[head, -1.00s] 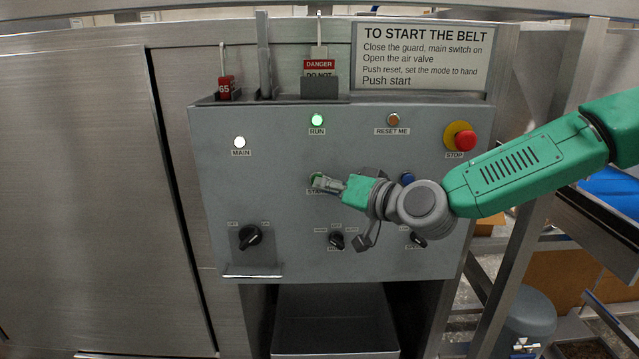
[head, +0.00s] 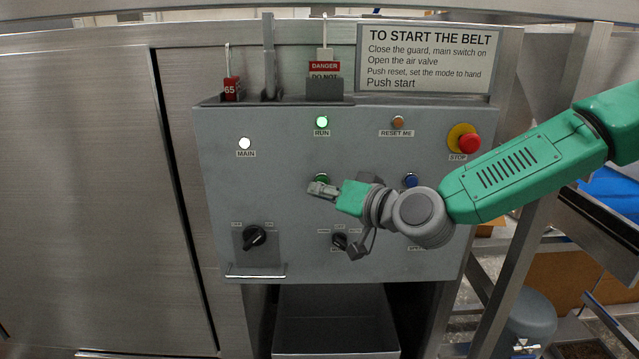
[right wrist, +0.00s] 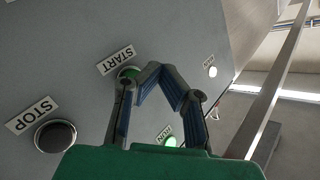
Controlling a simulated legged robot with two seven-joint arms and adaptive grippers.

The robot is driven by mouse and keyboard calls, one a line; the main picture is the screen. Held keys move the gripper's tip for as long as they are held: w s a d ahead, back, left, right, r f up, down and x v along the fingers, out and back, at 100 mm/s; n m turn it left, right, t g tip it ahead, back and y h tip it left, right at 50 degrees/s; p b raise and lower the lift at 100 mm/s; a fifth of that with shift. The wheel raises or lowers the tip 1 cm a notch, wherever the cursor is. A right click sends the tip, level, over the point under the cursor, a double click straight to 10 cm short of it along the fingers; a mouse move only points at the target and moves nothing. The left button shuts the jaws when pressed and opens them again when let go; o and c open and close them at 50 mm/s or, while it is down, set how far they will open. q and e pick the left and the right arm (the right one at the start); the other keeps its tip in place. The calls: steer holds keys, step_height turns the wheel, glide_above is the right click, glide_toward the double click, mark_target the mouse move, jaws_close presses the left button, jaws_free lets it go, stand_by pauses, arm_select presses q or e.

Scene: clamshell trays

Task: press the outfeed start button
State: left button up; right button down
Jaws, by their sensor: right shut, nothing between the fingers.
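The green start button (head: 321,178) is on the grey control panel, above my right gripper's tip in the head view. My right gripper (head: 318,189) is shut and empty, just below the button and covering its label. In the right wrist view the fingers (right wrist: 153,72) meet beside the green button (right wrist: 127,72), under the START label (right wrist: 115,60). I cannot tell whether they touch it. The green RUN lamp (head: 322,122) above is lit. My left gripper is not in view.
The red STOP button (head: 469,143) is at the panel's upper right. A blue button (head: 411,180) is partly behind my right wrist. The white MAIN lamp (head: 245,143) is lit. A black switch (head: 254,237) and a mode knob (head: 340,240) lie lower.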

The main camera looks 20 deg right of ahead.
steer(key=s, duration=0.2)
steer(key=s+a, duration=0.1)
steer(key=s, duration=0.1)
steer(key=shift+s+a+p, duration=0.15)
steer(key=shift+s+p, duration=0.15)
steer(key=shift+s, duration=0.1)
steer(key=shift+d, duration=0.35)
steer(key=shift+a+f, duration=0.15)
